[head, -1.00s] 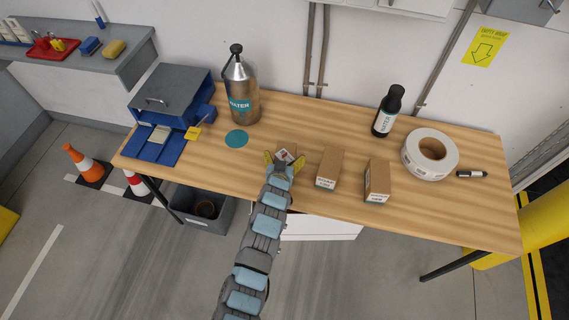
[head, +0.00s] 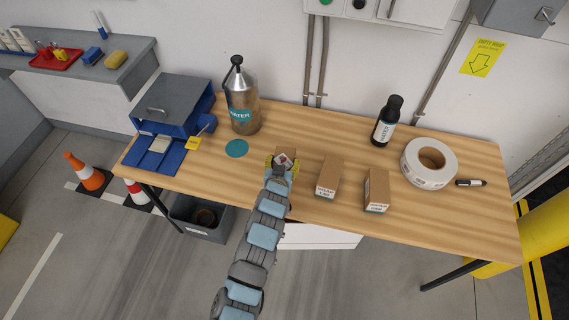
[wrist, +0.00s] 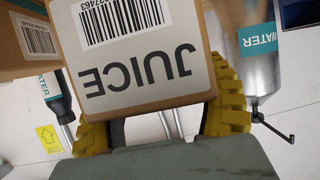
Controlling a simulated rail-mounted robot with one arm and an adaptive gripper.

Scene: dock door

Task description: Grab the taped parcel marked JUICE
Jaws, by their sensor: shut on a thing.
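The parcel marked JUICE (wrist: 140,70) is a brown cardboard box with a white label and barcode. It fills the middle of the wrist view, its lettering upside down there. In the head view the parcel (head: 287,154) shows only in part behind my gripper (head: 282,162), at the left of a row of three boxes. My gripper is shut on the parcel, and its yellow ribbed fingers lie along both sides of it in the wrist view (wrist: 160,128). I cannot tell whether the parcel touches the table.
Two similar boxes stand to the right, a left one (head: 329,177) and a right one (head: 376,191). Behind are a steel WATER bottle (head: 242,98) and a black bottle (head: 386,122). A tape roll (head: 430,164) lies at right. A teal disc (head: 237,148) and blue organizer (head: 172,115) are at left.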

